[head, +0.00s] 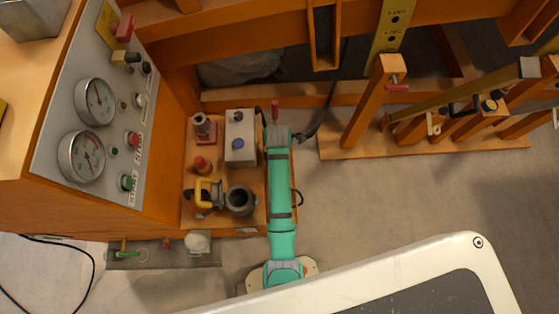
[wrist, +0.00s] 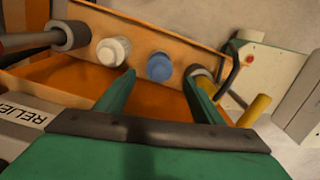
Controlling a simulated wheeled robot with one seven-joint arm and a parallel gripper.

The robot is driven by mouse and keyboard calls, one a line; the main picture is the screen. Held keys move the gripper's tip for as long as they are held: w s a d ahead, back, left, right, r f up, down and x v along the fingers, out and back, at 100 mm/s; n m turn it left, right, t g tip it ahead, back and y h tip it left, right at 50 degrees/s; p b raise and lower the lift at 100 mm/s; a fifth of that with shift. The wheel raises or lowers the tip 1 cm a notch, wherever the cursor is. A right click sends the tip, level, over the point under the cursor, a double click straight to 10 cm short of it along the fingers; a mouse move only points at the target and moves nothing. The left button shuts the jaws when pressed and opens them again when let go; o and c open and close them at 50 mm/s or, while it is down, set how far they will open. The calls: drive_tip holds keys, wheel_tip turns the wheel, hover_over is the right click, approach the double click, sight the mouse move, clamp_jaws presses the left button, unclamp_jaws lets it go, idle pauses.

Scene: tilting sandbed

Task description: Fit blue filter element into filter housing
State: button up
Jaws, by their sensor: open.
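The blue filter element (wrist: 159,67) shows in the wrist view as a short blue cylinder by an orange board, beside a white cylinder (wrist: 113,50). My gripper (wrist: 160,79) is open, its two green fingers spread with nothing between them. The blue element appears beyond the fingertips, near the middle of the gap; I cannot tell the distance. In the head view I cannot make out the blue element. A dark round open cup (head: 240,199), which may be the filter housing, stands on the orange bench beside a yellow handle (head: 208,192).
A gauge panel (head: 92,110) rises at the left. Wooden frames (head: 375,103) stand at the right. Bare floor (head: 390,195) lies right of the bench.

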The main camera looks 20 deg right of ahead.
drive_tip(key=shift+d+f, duration=0.1)
drive_tip(key=shift+f, duration=3.55)
drive_tip(key=c, duration=1.2)
